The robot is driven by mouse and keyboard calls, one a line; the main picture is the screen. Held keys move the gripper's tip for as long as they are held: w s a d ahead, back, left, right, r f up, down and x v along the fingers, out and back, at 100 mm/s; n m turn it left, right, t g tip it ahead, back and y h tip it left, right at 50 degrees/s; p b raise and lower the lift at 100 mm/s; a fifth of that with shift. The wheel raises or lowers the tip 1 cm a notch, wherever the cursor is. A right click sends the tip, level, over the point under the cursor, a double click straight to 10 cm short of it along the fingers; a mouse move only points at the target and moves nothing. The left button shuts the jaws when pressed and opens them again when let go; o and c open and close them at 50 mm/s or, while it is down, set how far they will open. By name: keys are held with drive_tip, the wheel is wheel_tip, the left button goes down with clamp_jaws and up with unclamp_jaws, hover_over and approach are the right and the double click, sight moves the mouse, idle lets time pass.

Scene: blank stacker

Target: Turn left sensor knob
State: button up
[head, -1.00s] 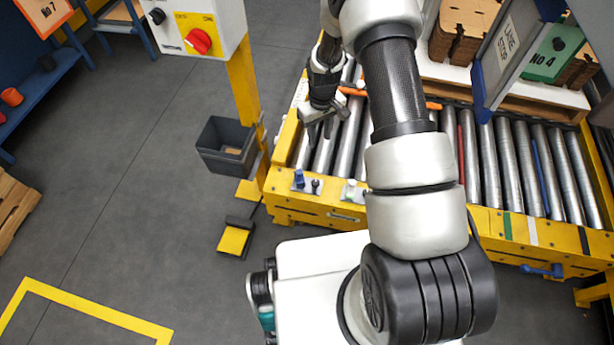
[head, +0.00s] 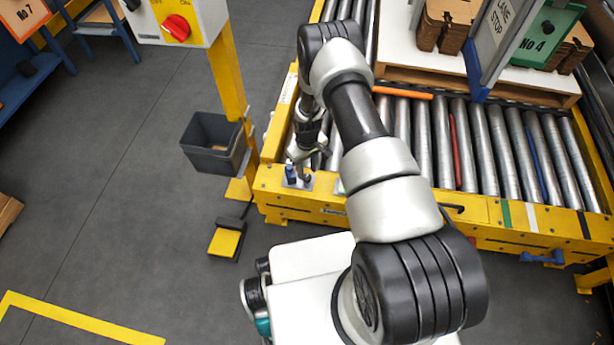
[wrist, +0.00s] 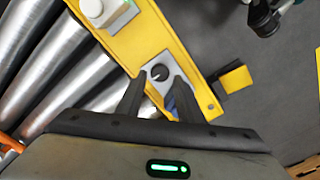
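The left sensor sits on a grey plate at the left end of the yellow conveyor rail. It has a blue part (head: 290,170) and a small dark round knob, which shows in the wrist view (wrist: 158,72). My gripper (head: 302,158) is just above this plate in the head view. In the wrist view my gripper (wrist: 156,92) is open and empty, and the knob appears just beyond the gap between the fingertips. The blue part is partly hidden behind the right finger. I cannot tell whether either finger touches anything.
A second sensor with a white cap (wrist: 92,8) sits farther along the rail. Metal rollers (head: 470,150) lie behind. A yellow post with a grey bin (head: 212,145) stands left of the rail. An orange bar (head: 403,92) lies on the rollers.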

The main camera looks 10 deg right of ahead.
sight(307, 177)
drive_tip(key=shift+f+b, duration=0.3)
drive_tip(key=shift+f, duration=1.35)
drive_tip(key=c, duration=0.8)
